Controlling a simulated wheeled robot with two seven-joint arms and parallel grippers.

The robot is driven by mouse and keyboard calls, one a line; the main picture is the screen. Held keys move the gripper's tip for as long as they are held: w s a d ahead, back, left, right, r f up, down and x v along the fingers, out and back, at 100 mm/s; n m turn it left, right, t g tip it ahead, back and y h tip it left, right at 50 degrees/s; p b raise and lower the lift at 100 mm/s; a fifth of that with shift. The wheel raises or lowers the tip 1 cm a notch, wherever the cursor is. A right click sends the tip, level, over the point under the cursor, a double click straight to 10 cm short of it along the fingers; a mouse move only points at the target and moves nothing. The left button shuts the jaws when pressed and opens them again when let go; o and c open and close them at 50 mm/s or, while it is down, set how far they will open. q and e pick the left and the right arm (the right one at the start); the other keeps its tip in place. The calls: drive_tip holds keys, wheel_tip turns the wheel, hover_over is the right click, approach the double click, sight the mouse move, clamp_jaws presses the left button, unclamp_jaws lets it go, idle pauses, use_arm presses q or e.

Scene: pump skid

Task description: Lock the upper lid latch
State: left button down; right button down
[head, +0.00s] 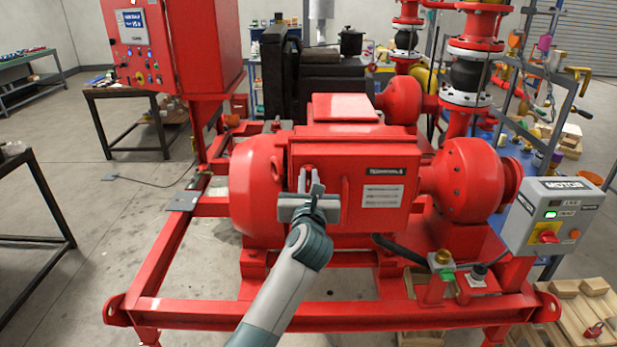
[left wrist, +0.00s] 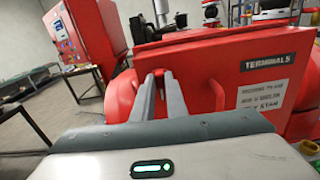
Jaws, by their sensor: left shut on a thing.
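The label also shows in the left wrist view, on the lid (left wrist: 195,52). My left gripper (head: 311,184) is at the left part of this lid. Its two grey fingers (left wrist: 159,82) are shut on a small red latch (left wrist: 158,71) near the lid's upper left corner. The fingers hide most of the latch, so its angle cannot be told. My right gripper is not in view.
A red upright handle (left wrist: 217,95) stands out from the lid just right of the fingers. A red control cabinet (head: 160,45) stands at the back left. A grey switch box (head: 552,215) is at the right. The red skid frame (head: 215,315) runs in front.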

use_arm(q)
drive_tip(key=shift+d+f+m+p, duration=0.2)
drive_tip(key=shift+m+p, duration=1.8)
drive_tip(key=shift+m, duration=0.9)
drive_tip(key=shift+d+f+m+p, duration=0.2)
drive_tip(key=shift+m+p, duration=1.75)
drive_tip(key=shift+m, duration=0.95)
drive_tip(key=shift+d+f+m+p, duration=0.2)
drive_tip(key=shift+m+p, duration=1.8)
drive_tip(key=shift+m, duration=0.9)
drive_tip(key=c, duration=1.8)
unclamp_jaws()
drive_tip(key=shift+o, duration=0.2)
drive_tip(key=s+b, duration=0.4)
drive_tip(key=s, duration=1.3)
drive_tip(key=shift+s, duration=0.2)
